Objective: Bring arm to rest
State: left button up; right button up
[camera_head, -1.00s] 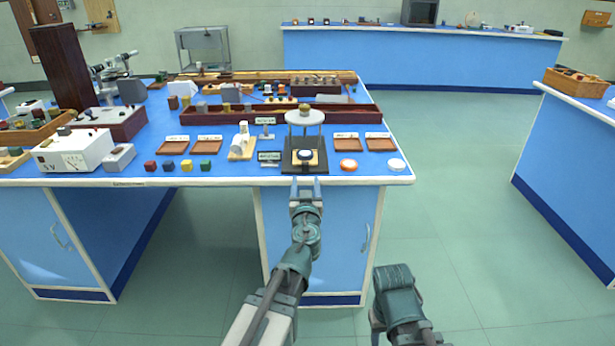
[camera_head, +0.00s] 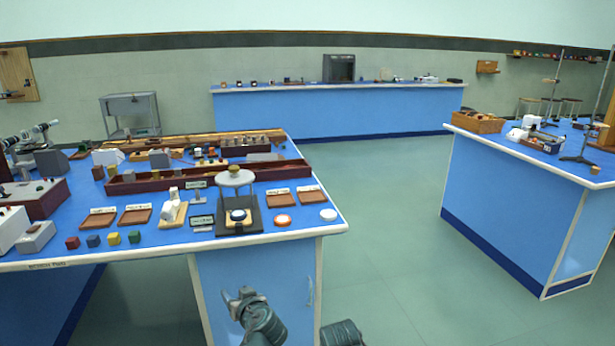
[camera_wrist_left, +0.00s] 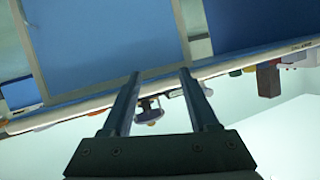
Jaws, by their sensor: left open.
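My left gripper (camera_head: 240,300) is open and empty. It hangs low in front of the near bench (camera_head: 330,232), below the bench's front edge and apart from it. In the left wrist view the two fingers of the left gripper (camera_wrist_left: 158,88) stand apart, with the bench edge and a small round-topped stand (camera_wrist_left: 150,112) seen beyond them. Part of my other arm (camera_head: 342,333) shows at the bottom of the head view; its fingers are not visible.
The near bench holds a black-based stand with a round top (camera_head: 235,180), small coloured cubes (camera_head: 113,239), wooden trays (camera_head: 135,215) and a long wooden box (camera_head: 205,176). A second bench (camera_head: 510,200) stands at right, another (camera_head: 340,110) at back. Green floor between them is clear.

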pick_arm(q)
jog(key=s+d+f+m+g+h, duration=0.35)
jog(key=s+d+f+g, duration=0.35)
jog(key=s, duration=0.3)
jog(key=s+d+f+m+g+h, duration=0.3)
jog(key=s+d+f+m+g, duration=0.2)
jog(key=s+d+f, duration=0.35)
notch_tip(320, 180, up, 28)
jog(key=p, duration=2.6)
jog(key=shift+s, duration=0.45)
